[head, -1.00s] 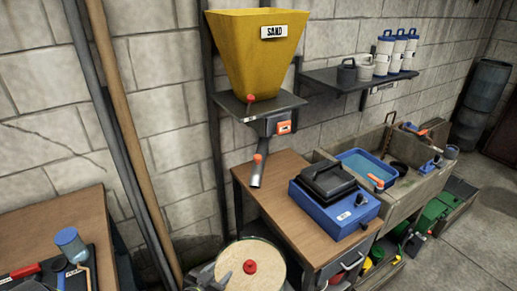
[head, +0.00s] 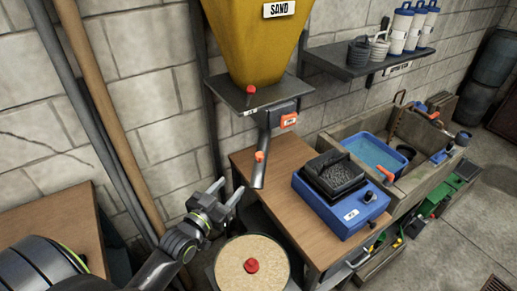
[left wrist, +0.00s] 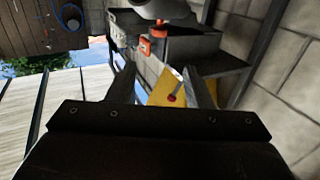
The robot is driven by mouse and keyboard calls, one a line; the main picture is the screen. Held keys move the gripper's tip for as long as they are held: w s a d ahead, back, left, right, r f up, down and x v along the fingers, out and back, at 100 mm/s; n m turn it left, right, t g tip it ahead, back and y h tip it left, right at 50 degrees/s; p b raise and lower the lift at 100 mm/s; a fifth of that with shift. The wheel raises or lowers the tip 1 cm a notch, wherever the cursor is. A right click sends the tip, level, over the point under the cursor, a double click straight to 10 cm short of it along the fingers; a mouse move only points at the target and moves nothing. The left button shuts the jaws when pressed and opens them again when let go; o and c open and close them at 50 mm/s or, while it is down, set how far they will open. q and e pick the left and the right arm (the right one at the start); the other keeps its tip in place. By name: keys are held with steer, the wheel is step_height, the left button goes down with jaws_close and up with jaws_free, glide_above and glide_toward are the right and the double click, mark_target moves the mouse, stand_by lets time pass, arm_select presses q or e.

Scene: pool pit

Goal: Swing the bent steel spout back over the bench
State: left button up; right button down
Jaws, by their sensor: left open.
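The bent steel spout (head: 262,163) hangs under the yellow sand hopper (head: 252,40). It is a grey tube with an orange knob, and its lower end is at the left edge of the wooden bench (head: 262,187). My left gripper (head: 231,190) is open, just left of the spout's lower end, with a small gap between them in the head view. In the left wrist view its two fingers (left wrist: 160,90) are apart with nothing gripped. Part of the yellow hopper shows beyond them. My right gripper is not in view.
A blue machine with a black top (head: 342,205) stands on the bench. A round, sand-coloured lid with a red knob (head: 250,267) is below the gripper. Tall poles (head: 100,110) lean on the wall at left. A stone sink (head: 412,165) is at right.

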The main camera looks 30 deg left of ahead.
arm_select(q)
glide_toward(257, 157)
steer(key=w, duration=0.2)
steer(key=w+b, duration=0.1)
steer(key=w, duration=0.2)
steer(key=shift+w+d, duration=0.25)
steer(key=w+b, duration=0.2)
steer(key=w, duration=0.3)
steer(key=shift+d, duration=0.1)
steer(key=shift+w, duration=0.45)
steer(key=shift+r, duration=0.1)
steer(key=shift+c, duration=0.5)
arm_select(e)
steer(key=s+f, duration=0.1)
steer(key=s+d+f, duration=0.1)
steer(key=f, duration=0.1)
arm_select(q)
jaws_close()
